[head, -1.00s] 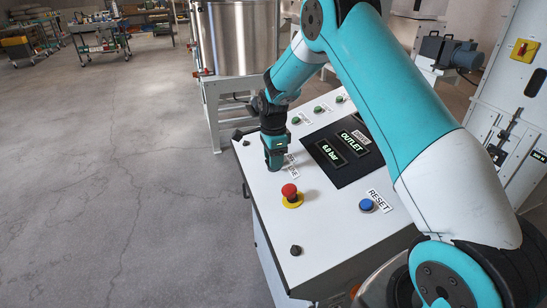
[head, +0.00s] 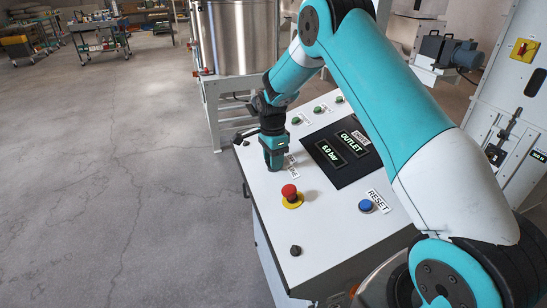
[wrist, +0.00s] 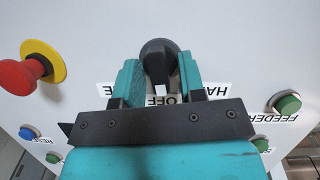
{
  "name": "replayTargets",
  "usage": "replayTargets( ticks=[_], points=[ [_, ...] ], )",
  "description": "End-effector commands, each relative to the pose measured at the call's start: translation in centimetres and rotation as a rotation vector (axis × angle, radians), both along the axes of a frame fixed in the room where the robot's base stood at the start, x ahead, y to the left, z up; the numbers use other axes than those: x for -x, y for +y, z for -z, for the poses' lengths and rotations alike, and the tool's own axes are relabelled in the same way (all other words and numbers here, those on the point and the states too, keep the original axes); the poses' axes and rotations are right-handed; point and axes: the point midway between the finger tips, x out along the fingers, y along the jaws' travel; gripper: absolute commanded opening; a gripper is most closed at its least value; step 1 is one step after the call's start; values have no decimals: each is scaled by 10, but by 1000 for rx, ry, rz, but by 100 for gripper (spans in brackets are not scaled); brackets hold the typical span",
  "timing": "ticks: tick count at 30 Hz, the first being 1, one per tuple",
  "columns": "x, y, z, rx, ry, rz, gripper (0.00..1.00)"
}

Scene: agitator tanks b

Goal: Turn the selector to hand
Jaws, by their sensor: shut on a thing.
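The selector (wrist: 158,48) is a black knob on the white sloping top of a control console (head: 345,230). In the wrist view, my gripper (wrist: 160,78) has its two teal fingers on either side of the knob and is shut on it. The knob's grip lies roughly in line with the OFF label (wrist: 162,100); its pointer end is hidden. The partly covered HAND label (wrist: 205,92) is to the right of OFF, with another cut-off label to the left. In the head view, my gripper (head: 274,166) points down at the panel and hides the selector.
A red emergency stop button (head: 289,190) on a yellow disc stands close to my gripper. A blue RESET button (head: 366,205), a display panel (head: 342,155) and green buttons (head: 318,109) share the console. A black knob (head: 295,250) sits at the near corner.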

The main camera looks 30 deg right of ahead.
Motion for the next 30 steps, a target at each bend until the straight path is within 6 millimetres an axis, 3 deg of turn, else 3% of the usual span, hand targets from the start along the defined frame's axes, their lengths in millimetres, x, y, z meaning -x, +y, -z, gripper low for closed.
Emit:
replayTargets(
  ticks=[18,30],
  points=[
    [-4,1,-1,-32,155,-467,13],
    [-5,1,-1,-41,202,-610,13]
  ],
)
